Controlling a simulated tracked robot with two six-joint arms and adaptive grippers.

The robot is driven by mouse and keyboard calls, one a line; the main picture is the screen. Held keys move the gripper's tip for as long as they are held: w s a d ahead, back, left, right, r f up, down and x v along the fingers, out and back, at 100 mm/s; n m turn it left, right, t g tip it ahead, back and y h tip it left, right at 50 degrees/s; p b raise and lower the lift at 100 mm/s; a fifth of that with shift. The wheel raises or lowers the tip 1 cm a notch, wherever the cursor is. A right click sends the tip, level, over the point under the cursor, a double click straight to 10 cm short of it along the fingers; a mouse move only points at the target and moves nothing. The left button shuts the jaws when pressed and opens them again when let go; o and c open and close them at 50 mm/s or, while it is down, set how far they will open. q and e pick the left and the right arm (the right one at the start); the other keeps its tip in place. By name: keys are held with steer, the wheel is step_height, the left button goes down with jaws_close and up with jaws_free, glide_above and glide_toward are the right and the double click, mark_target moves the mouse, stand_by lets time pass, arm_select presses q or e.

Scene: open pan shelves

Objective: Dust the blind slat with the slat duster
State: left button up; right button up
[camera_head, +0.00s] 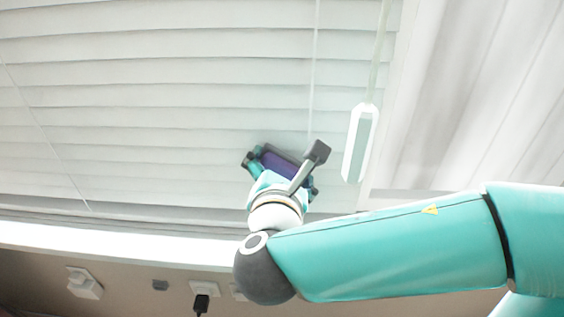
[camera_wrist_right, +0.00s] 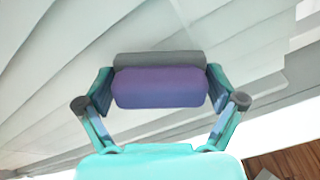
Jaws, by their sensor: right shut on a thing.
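The slat duster (camera_wrist_right: 160,87) is a purple block with a grey strip along its far side. In the head view the duster (camera_head: 280,166) shows in front of the lower blind slats. My right gripper (camera_wrist_right: 160,92) is shut on it, one finger at each end. In the head view the right gripper (camera_head: 281,176) is partly hidden by its own wrist. White blind slats (camera_head: 150,130) fill the left and middle of the head view. The duster is close to the slats; I cannot tell whether it touches one. My left gripper is not in view.
A white cord handle (camera_head: 361,143) hangs right of the duster on a cord. A pale sill (camera_head: 110,243) runs below the blind. Sockets (camera_head: 85,283) and a black plug (camera_head: 201,303) are on the wall below. A white pleated panel (camera_head: 480,90) stands at the right.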

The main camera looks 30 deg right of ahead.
steer(key=p+v, duration=0.1)
steer(key=v, duration=0.4)
stand_by(0.3)
stand_by(0.9)
